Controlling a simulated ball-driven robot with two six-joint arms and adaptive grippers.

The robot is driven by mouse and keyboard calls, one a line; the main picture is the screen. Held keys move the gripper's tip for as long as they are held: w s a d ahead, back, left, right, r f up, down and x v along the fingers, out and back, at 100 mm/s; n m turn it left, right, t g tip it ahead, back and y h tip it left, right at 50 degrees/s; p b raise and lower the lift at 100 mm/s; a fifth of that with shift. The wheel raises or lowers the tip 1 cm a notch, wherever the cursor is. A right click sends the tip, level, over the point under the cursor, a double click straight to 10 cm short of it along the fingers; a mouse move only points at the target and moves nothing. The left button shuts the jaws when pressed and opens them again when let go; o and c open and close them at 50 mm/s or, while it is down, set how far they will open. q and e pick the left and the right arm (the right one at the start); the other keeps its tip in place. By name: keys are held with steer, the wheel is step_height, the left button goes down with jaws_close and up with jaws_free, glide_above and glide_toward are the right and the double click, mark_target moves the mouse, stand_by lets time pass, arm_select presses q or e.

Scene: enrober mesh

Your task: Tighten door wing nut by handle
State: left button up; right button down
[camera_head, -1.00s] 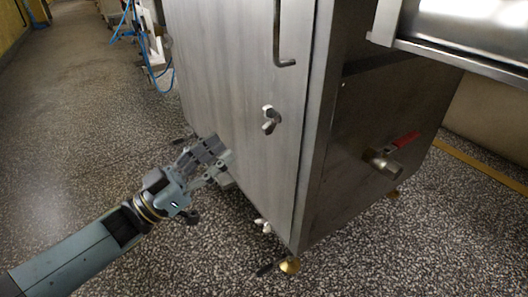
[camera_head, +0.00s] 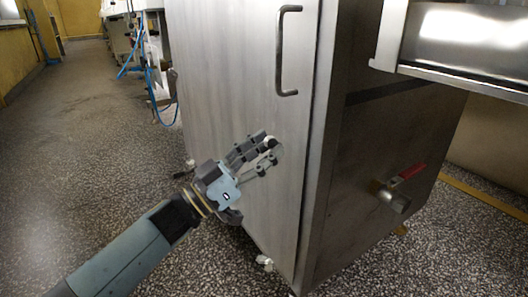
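The metal cabinet door (camera_head: 225,60) carries a vertical bar handle (camera_head: 279,50) near its right edge. The pale wing nut (camera_head: 271,144) just below the handle is mostly hidden by my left gripper (camera_head: 267,151). The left fingertips are at this nut, one above it and one below. I cannot tell whether they press on it. A second wing nut (camera_head: 265,262) is low on the door, apart from the gripper. My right gripper is not in view.
A valve with a red lever (camera_head: 408,174) sticks out of the cabinet's right side. A metal tray (camera_head: 460,66) overhangs at the upper right. Blue hoses (camera_head: 152,82) hang at the back left. The speckled floor left of the cabinet is clear.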

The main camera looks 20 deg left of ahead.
arm_select(q)
jaws_close()
